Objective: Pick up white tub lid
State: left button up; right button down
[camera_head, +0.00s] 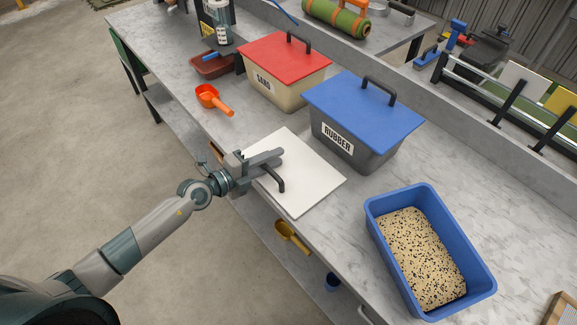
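The white tub lid (308,178) is a flat square plate lying on the grey counter, in front of the blue-lidded RUBBER tub. Its dark bar handle (280,186) sticks up near its left part. My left gripper (276,157) reaches in from the left, with its fingers over the lid beside the far end of the handle. The fingers partly hide the handle's far end, so I cannot tell whether they touch it or how far apart they are. My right gripper is out of view.
The RUBBER tub (345,139) stands close behind the lid, and the red-lidded SAND tub (270,88) further back. An open blue tub (478,271) of speckled granules stands at the right. An orange scoop (209,97) lies left; a yellow scoop (290,235) is below the counter edge.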

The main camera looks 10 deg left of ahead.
pick_arm(q)
jog(key=shift+w+d, duration=0.1)
jog(key=shift+w, duration=0.1)
dwell(0.3)
grip_shut()
jog(key=shift+r+p, duration=0.35)
jog(key=shift+r, duration=0.25)
notch_tip(320, 180, up, 9)
jog(key=p, duration=0.2)
